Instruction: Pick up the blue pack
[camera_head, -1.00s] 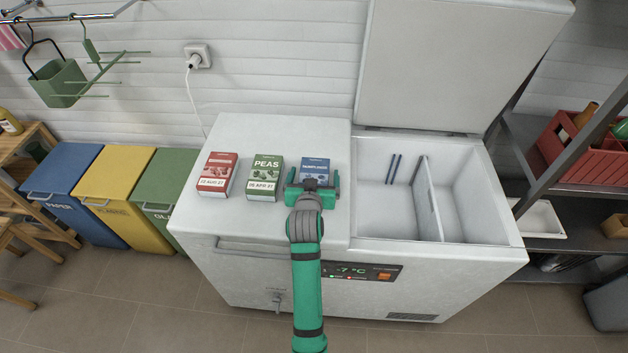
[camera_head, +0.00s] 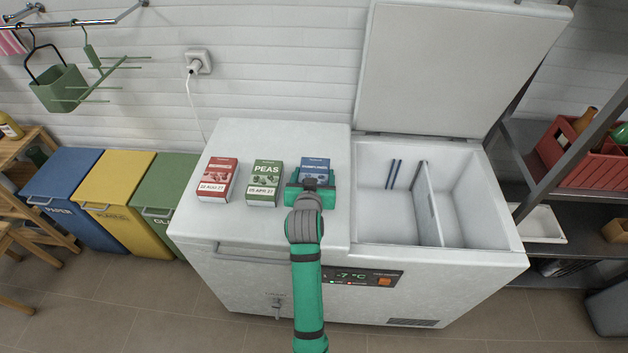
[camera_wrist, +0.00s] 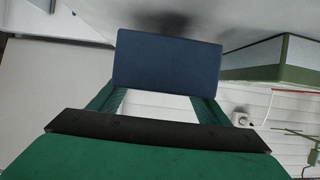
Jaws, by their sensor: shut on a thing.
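The blue pack (camera_head: 314,165) stands on the closed left lid of the white chest freezer, at the right end of a row of packs. My gripper (camera_head: 310,182) is at its near side and hides its lower front. In the wrist view the blue pack (camera_wrist: 167,62) fills the space between the green fingers of my gripper (camera_wrist: 160,95), which are shut on it. I cannot tell whether the pack's bottom touches the lid.
A green peas pack (camera_head: 264,183) and a red pack (camera_head: 217,179) stand to the left. The open freezer compartment (camera_head: 385,215) with a divider (camera_head: 428,203) lies to the right. Its raised lid (camera_head: 455,65) is behind. The lid's front left is clear.

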